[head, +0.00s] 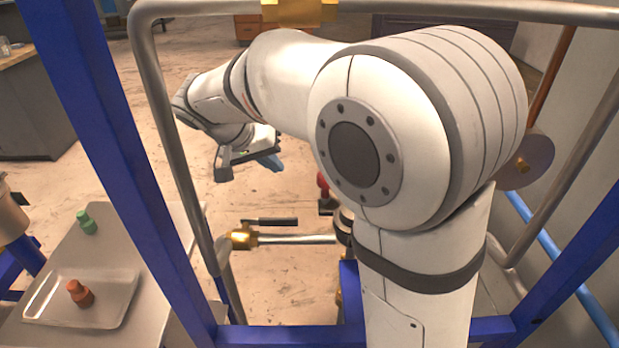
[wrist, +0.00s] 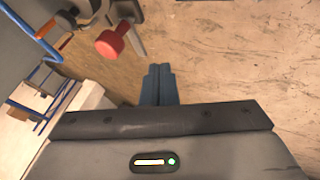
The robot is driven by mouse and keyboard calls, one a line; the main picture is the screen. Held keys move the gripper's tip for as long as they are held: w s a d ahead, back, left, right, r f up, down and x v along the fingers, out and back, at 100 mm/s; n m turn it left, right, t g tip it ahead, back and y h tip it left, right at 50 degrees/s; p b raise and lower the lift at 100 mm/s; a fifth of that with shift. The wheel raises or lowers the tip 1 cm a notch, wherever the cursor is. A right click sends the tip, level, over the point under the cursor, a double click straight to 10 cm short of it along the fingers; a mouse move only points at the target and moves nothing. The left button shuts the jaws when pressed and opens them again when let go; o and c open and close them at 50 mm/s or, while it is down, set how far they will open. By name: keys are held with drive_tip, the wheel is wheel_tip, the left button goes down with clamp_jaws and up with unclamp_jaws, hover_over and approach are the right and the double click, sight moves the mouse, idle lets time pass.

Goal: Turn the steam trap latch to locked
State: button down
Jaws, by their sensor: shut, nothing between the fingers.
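My gripper (head: 272,163) hangs in the open space in the middle of the head view, partly behind its own wrist. The wrist view shows its blue fingers (wrist: 160,71) shut together, with nothing between them. A red knob (wrist: 113,41) on a metal fitting lies up and left of the fingertips, apart from them. A red part (head: 322,184) also shows in the head view, partly hidden by my arm. A dark handle (head: 270,221) sits above a steel pipe with a brass end (head: 244,239). I cannot tell which part is the steam trap latch or its setting.
A bent grey pipe (head: 174,120) and a blue frame post (head: 115,150) stand left of my arm. At the lower left, a metal table holds a tray (head: 118,318) with an orange piece (head: 80,293); a green piece (head: 86,222) stands behind.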

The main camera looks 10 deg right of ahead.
drive_tip(key=d+r+x, duration=0.1)
drive_tip(key=d+x, duration=0.1)
drive_tip(key=x, duration=0.9)
drive_tip(key=shift+d, duration=0.35)
drive_tip(key=shift+f, duration=0.15)
